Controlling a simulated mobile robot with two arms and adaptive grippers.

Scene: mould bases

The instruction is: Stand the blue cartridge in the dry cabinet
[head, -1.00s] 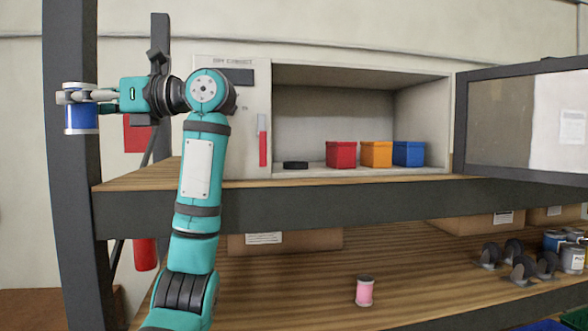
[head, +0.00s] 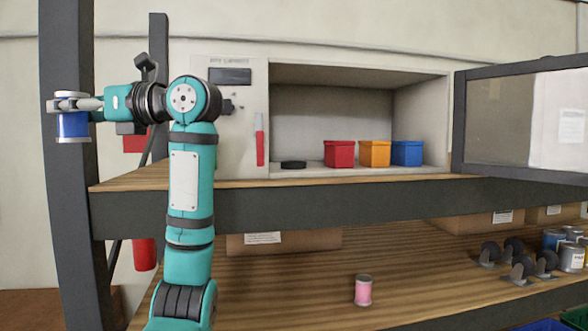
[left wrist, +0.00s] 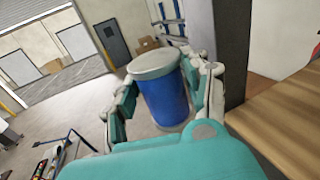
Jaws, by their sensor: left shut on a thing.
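The blue cartridge (head: 72,125) is a blue cylinder with pale ends. My left gripper (head: 70,102) is shut on it and holds it upright at the far left, beside the dark shelf post. In the left wrist view the cartridge (left wrist: 165,92) sits between both fingers (left wrist: 163,90). The dry cabinet (head: 330,120) stands on the upper shelf with its door (head: 500,120) swung open to the right. Inside are a flat black disc (head: 293,165) and red (head: 339,153), orange (head: 374,153) and blue (head: 407,152) boxes. My right gripper does not show.
The cabinet floor left of the red box holds only the disc. The upper shelf edge (head: 300,205) runs below the cabinet. A dark post (head: 68,220) stands at the left. A pink spool (head: 363,290), casters (head: 520,265) and cans (head: 570,255) are on the lower shelf.

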